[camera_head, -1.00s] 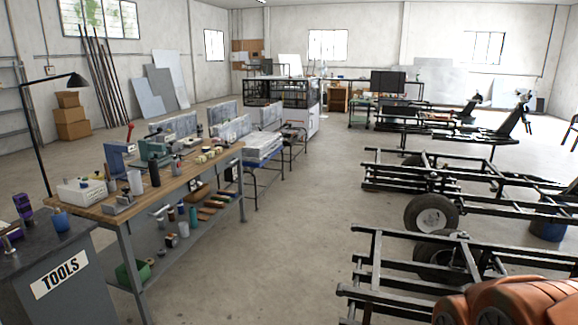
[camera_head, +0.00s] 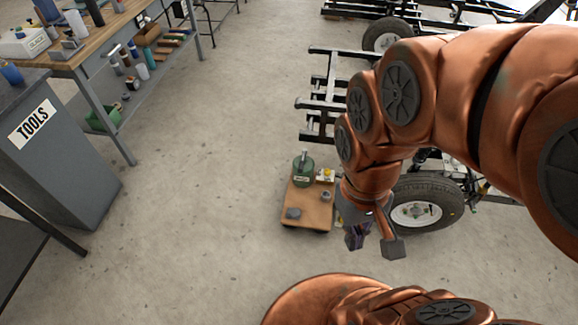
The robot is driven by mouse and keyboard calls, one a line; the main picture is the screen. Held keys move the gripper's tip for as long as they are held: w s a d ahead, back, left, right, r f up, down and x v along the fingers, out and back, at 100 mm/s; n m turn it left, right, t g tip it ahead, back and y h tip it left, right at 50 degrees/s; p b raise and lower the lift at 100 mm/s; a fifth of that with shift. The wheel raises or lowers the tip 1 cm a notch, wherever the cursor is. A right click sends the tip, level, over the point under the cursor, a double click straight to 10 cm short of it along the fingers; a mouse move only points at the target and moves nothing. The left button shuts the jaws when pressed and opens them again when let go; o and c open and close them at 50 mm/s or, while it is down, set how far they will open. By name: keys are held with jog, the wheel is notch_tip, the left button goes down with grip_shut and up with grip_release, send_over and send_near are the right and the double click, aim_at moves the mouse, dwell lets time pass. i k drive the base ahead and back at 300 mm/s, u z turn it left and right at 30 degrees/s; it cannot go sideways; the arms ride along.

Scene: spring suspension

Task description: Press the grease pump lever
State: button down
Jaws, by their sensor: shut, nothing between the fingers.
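A small green canister (camera_head: 303,171) with a short upright grey part on top stands on a low wooden cart (camera_head: 305,207) on the floor. It looks like the grease pump; which part is its lever is too small to tell. My gripper (camera_head: 373,243) hangs below my copper-coloured arm, to the right of the cart and nearer to me in the picture. It is shut and holds nothing. It looks apart from the canister. The cart's right edge is partly hidden behind my wrist.
A grey tool cabinet (camera_head: 62,160) and a workbench (camera_head: 100,48) stand at the left. The floor (camera_head: 195,215) between the cabinet and the cart is clear.

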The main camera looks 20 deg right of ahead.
aim_at(300, 171)
jog(key=u, duration=0.45)
jog(key=k, duration=1.05)
jog(key=i, duration=0.45)
jog(key=z, duration=0.65)
jog(key=i, duration=1.65)
jog(key=u, duration=0.95)
